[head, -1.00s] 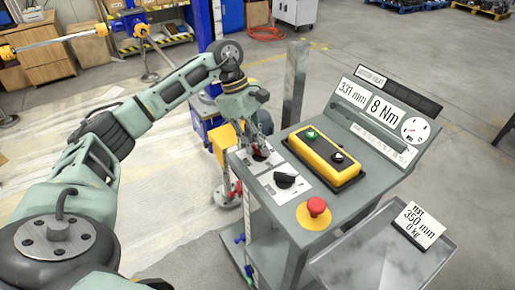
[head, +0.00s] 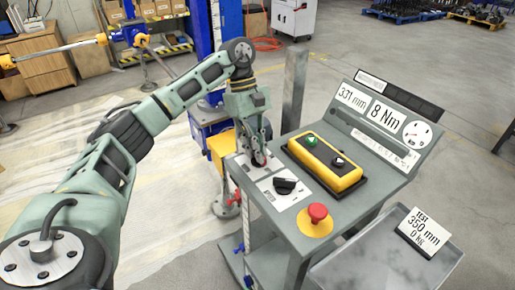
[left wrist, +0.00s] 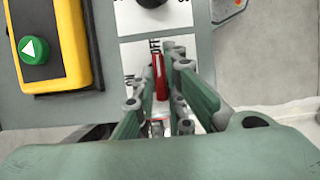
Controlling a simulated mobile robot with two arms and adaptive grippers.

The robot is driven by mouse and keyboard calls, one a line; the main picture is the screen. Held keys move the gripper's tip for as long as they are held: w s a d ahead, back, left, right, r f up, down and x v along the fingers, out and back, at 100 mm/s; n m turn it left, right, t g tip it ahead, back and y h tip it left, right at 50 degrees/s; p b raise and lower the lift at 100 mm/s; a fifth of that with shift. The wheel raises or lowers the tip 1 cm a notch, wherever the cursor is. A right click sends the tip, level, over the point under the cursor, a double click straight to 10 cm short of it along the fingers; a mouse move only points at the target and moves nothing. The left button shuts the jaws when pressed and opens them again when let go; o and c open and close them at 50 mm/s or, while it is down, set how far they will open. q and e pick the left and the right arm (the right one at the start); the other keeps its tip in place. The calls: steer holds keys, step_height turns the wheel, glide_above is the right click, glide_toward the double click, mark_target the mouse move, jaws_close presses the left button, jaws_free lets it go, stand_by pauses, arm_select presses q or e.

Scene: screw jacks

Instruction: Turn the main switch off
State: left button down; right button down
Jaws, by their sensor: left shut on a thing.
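The main switch has a red handle (left wrist: 160,76) on a white plate marked ON and OFF. In the left wrist view the handle lies lengthwise between my fingers, with its far end by the OFF mark (left wrist: 155,46) and the ON mark (left wrist: 129,80) off to its left. My left gripper (head: 258,158) points down at the panel's left corner and is shut on the handle. The base of the handle is partly hidden by my fingers. My right gripper is not in view.
The grey console (head: 267,223) also carries a black selector knob (head: 285,185), a yellow box (head: 322,164) with green and black buttons, and a red emergency stop (head: 317,212). A metal post (head: 294,90) stands behind. A grey tray (head: 365,272) is at front right.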

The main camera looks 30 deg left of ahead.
arm_select(q)
steer(key=shift+f, duration=0.1)
steer(key=c, duration=1.9)
jaws_free()
steer(key=shift+o, duration=0.5)
steer(key=v, duration=1.2)
